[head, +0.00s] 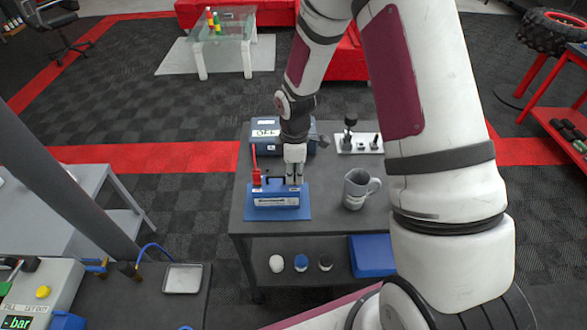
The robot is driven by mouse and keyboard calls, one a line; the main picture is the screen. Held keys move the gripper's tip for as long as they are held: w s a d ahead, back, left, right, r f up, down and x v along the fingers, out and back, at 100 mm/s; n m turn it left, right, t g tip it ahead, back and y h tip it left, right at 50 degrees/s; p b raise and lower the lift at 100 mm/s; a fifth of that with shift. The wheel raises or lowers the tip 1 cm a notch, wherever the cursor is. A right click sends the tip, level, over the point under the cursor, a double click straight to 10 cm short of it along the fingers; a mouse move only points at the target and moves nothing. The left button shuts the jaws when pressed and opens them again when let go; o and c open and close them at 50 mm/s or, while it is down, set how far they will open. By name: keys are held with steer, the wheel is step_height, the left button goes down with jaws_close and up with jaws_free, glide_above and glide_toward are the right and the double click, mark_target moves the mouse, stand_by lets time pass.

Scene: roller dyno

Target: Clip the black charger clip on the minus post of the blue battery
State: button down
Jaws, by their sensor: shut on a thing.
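The blue battery (277,203) stands near the front left of the dark cart, on a blue mat (305,214). A red clip (256,172) stands upright at the battery's left end. My gripper (294,178) points straight down over the right end of the battery top. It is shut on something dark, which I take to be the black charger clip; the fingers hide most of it. The minus post is hidden behind the gripper and clip, so I cannot tell whether the clip touches it.
A blue charger box (266,133) marked OFF stands behind the battery. A grey mug (356,189) stands to the right, and a white holder with dark pieces (359,144) is behind the mug. The cart top (325,200) is bare between battery and mug.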

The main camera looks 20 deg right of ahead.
steer(key=shift+f, duration=0.25)
stand_by(0.5)
steer(key=c, duration=1.4)
jaws_free()
step_height(320, 180, up, 12)
